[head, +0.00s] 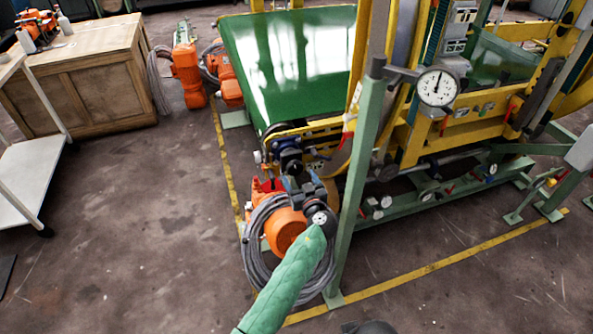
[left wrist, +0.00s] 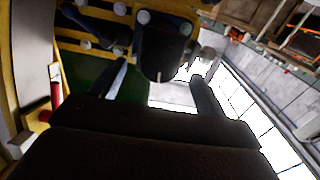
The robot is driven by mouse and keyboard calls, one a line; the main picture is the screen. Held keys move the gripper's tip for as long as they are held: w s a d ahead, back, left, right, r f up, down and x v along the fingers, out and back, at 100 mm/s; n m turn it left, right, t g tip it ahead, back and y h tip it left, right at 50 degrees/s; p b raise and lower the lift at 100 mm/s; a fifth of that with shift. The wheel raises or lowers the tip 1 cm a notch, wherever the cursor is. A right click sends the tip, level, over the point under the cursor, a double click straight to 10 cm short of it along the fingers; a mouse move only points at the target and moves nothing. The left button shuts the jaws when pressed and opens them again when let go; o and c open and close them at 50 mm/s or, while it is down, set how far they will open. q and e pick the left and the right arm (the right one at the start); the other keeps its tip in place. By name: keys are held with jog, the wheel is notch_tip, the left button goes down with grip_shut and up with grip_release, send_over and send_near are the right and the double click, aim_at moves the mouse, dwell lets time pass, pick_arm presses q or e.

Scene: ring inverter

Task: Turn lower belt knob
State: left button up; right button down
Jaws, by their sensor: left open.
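My left gripper (head: 303,186) is at the near corner of the yellow and green machine, beside the green post. Its arm, in a green sleeve, comes up from the bottom. In the left wrist view the left gripper (left wrist: 162,88) has its two fingers apart. A dark rounded block (left wrist: 165,50) on the machine lies ahead, between the finger directions; I see no clear contact. In the head view a dark blue unit (head: 290,158) sits just beyond the gripper. I cannot tell which part is the lower belt knob. My right gripper is not in view.
A green post (head: 358,190) with a dial gauge (head: 437,87) stands close right of my left gripper. An orange motor (head: 284,228) with coiled grey cable lies below it. A green belt (head: 290,65) is behind. Open floor (head: 140,230) lies to the left.

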aim_at(296, 171)
pick_arm(q)
jog(key=shift+p+x, duration=0.3)
jog(key=shift+x, duration=0.85)
jog(key=shift+w+a, duration=0.25)
jog(key=shift+w, duration=0.4)
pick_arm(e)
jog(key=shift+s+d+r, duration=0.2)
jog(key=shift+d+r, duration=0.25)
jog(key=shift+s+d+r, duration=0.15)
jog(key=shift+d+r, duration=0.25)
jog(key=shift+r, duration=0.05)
pick_arm(q)
jog(key=shift+c, duration=0.4)
